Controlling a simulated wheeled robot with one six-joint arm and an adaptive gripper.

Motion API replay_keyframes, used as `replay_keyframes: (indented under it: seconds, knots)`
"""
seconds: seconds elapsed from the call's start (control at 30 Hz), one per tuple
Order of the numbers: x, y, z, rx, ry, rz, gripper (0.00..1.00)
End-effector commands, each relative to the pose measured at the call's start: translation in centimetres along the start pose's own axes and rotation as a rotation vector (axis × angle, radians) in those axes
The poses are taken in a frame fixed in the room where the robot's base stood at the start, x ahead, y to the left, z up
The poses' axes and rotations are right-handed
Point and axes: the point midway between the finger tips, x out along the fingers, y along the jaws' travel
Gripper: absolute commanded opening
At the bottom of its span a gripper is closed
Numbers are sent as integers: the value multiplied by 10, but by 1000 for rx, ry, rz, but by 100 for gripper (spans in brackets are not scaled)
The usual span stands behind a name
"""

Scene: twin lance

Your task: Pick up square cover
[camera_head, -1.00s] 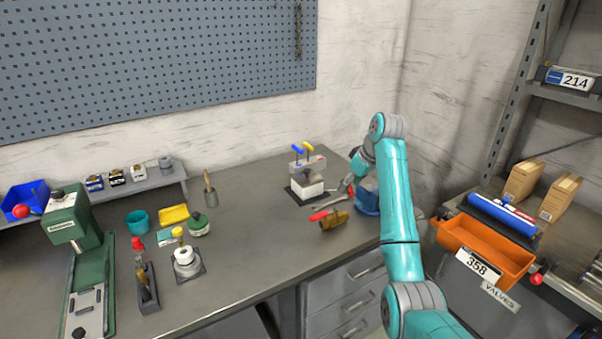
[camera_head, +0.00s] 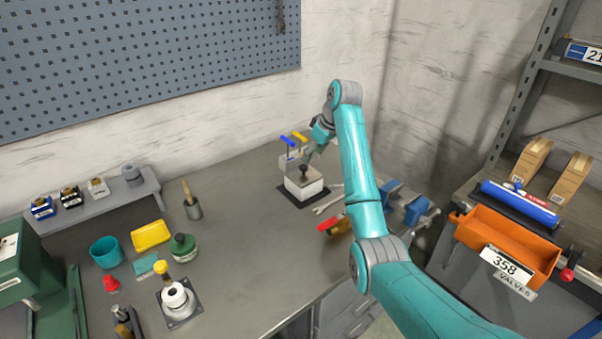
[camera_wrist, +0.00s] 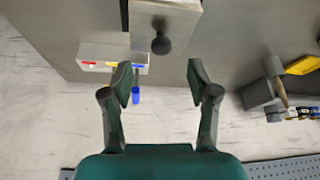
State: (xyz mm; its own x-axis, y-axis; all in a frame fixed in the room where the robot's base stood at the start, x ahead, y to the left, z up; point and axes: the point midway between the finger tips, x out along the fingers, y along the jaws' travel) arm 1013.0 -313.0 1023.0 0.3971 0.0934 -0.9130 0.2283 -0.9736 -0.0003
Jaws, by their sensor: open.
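The square cover (camera_head: 314,186) appears as the pale block-like piece with a black knob on top, sitting on a dark square base (camera_head: 288,193) at the back of the bench. I cannot tell where the cover ends and its body begins. My gripper (camera_wrist: 158,72) is open and empty, apart from the knob.
A fixture with blue and yellow handles (camera_head: 289,141) stands close behind the cover. A wrench (camera_head: 327,203), a red-handled tool (camera_head: 328,224) and a blue vise (camera_head: 405,203) lie to the right. Left of the cover, the bench (camera_head: 240,220) is clear.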

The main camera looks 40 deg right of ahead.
Motion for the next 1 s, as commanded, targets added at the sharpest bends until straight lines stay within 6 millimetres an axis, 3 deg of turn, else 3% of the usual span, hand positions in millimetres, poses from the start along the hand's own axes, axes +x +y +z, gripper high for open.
replay_keyframes:
  seconds: [0.1, 0.37, 0.7, 1.0]
  knots:
    - [17, 0, 0, 1, -1, -1, 60]
    - [34, 0, -1, 0, -1, -1, 60]
    - [76, -2, -7, -1, -1, -1, 60]
    - [81, -2, -7, -1, 1, 0, 60]
